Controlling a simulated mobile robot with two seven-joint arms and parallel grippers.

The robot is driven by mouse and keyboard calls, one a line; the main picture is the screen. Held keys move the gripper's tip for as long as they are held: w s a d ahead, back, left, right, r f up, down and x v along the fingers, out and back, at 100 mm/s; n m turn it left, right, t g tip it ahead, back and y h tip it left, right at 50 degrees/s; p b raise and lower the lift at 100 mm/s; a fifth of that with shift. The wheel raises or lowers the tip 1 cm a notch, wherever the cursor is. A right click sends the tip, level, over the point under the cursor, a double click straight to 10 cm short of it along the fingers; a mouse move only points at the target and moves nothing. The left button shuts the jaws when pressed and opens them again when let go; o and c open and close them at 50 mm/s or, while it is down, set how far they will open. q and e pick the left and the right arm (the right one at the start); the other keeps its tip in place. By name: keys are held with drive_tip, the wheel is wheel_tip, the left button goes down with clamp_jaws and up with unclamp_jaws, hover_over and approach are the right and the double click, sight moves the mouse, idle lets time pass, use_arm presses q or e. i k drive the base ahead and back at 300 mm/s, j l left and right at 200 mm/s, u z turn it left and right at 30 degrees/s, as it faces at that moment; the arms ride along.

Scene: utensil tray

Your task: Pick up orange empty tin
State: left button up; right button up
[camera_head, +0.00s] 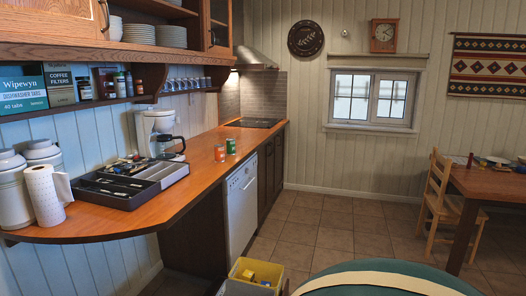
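A small orange-red tin (220,153) stands upright on the wooden counter (205,172), near its front edge. A green tin (231,146) stands just behind it and to its right. Whether the orange tin is empty cannot be seen from here. Neither of my grippers is in view.
A dark utensil tray (110,198), a paper towel roll (48,194) and a coffee maker (158,135) stand on the counter left of the tins. A yellow bin (254,290) stands on the floor below. A chair (436,200) and table (490,182) are at right. The middle floor is clear.

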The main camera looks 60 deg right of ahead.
sight(219, 153)
drive_tip(key=z, duration=1.7)
